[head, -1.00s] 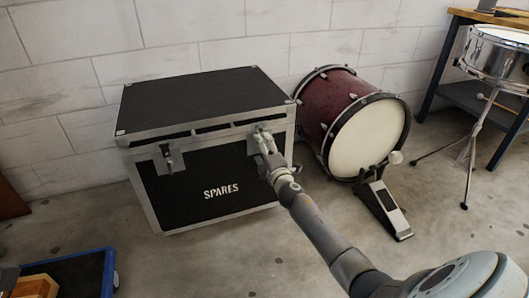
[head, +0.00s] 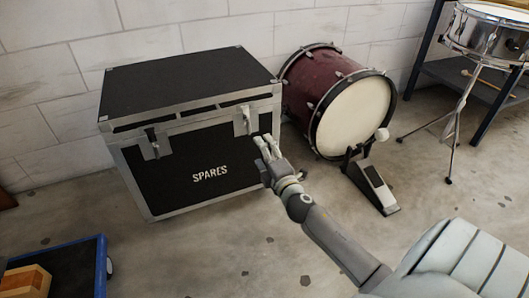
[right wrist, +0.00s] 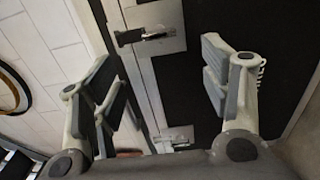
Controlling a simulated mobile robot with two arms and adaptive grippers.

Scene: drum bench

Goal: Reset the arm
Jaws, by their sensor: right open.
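My right gripper (head: 267,145) is open and empty in front of the right part of the black SPARES case (head: 195,75), just below and right of its right latch (head: 246,121). The case has silver edges, and its lid looks closed. The left latch (head: 157,144) is also on the front. In the right wrist view, the spread fingers of the right gripper (right wrist: 155,88) face the dark case front (right wrist: 188,85), with one latch plate (right wrist: 155,28) above and another (right wrist: 176,136) below, partly hidden by the gripper. My left gripper is out of view.
A dark red bass drum (head: 318,85) and its pedal (head: 372,185) stand right of the case. A snare drum (head: 488,38) on a stand is at far right. A blue trolley (head: 72,262) with a wooden box (head: 24,283) is at lower left. Bare floor lies before the case.

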